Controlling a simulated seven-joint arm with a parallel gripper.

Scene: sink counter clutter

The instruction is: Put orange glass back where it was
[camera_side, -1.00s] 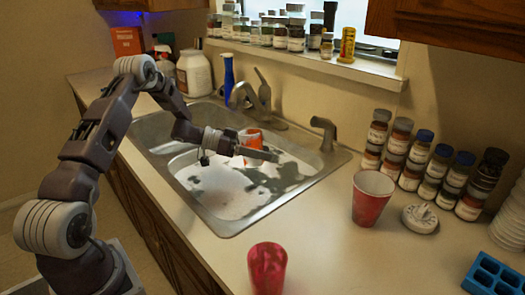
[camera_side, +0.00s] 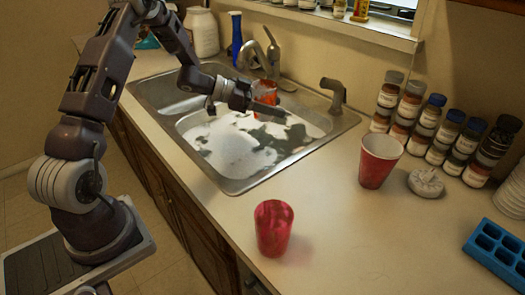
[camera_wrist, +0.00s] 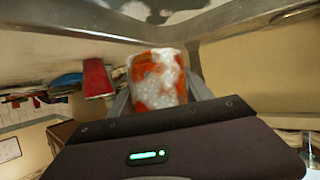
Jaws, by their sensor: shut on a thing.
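The orange glass (camera_side: 265,92) is held by my gripper (camera_side: 262,103) over the far part of the sink basin, in front of the faucet. One dark finger passes across the glass in the side view. In the wrist view the orange glass (camera_wrist: 158,80), with whitish patches, sits between the two grey fingers of my gripper (camera_wrist: 160,97). The gripper is shut on it. The glass looks roughly upright in the side view, and its lower part is partly hidden by the finger.
The sink (camera_side: 235,187) holds whitish suds and dark patches. The faucet (camera_side: 272,55) stands close behind the glass. A red glass (camera_side: 273,228), a red paper cup (camera_side: 380,160), spice jars (camera_side: 430,125) and a blue tray (camera_side: 497,252) are on the right counter. The front counter has free room.

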